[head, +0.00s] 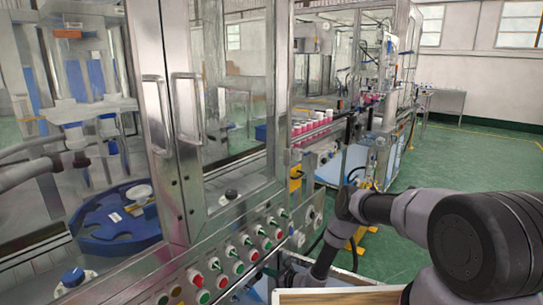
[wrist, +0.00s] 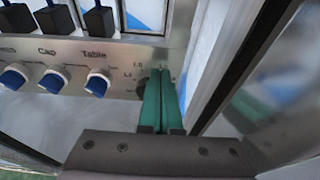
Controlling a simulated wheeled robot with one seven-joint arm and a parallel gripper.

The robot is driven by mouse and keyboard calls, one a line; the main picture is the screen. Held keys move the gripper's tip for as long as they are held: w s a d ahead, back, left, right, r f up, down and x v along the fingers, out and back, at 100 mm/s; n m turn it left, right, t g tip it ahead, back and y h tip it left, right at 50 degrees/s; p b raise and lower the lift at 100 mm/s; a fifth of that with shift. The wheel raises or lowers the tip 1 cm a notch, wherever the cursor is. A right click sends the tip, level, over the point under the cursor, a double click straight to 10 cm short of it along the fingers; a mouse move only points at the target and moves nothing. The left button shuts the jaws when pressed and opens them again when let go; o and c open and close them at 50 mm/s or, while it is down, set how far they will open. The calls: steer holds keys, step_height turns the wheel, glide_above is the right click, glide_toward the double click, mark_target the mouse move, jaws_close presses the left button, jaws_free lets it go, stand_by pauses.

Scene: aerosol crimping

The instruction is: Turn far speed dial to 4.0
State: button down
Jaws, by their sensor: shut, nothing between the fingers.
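In the wrist view my gripper (wrist: 161,76) has its two green fingers together, with nothing held between them. The fingertips are at a dark round dial (wrist: 141,87) on a metal panel, to the right of the knob labelled "Table". Small scale marks, including what reads as 1.0, show around the dial. The fingers cover much of the dial, so its pointer and setting are hidden. I cannot tell whether the fingers touch it. In the head view my arm reaches to the machine's right end, and the gripper cannot be made out.
Blue-and-white knobs (wrist: 97,83) sit left of the dial, with black switches (wrist: 99,19) above. A dark frame edge (wrist: 245,65) runs close on the right. In the head view, red and green buttons (head: 253,255) line the machine's front. Green floor (head: 480,160) is open at right.

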steer(key=v, duration=0.3)
steer(key=f+v, duration=0.1)
steer(key=v, duration=0.1)
steer(key=shift+s+d, duration=0.3)
steer(key=shift+d, duration=0.15)
steer(key=shift+s, duration=0.1)
steer(key=shift+w+a+f, duration=0.1)
steer(key=shift+w+a, duration=0.2)
steer(key=shift+a, duration=0.8)
steer(key=shift+w+a+f, duration=0.1)
steer(key=shift+w+a, duration=0.15)
steer(key=shift+a, duration=0.8)
steer(key=shift+w+a, duration=0.3)
steer(key=shift+a, duration=0.8)
steer(key=shift+w+d+f, duration=0.1)
steer(key=shift+f, duration=0.15)
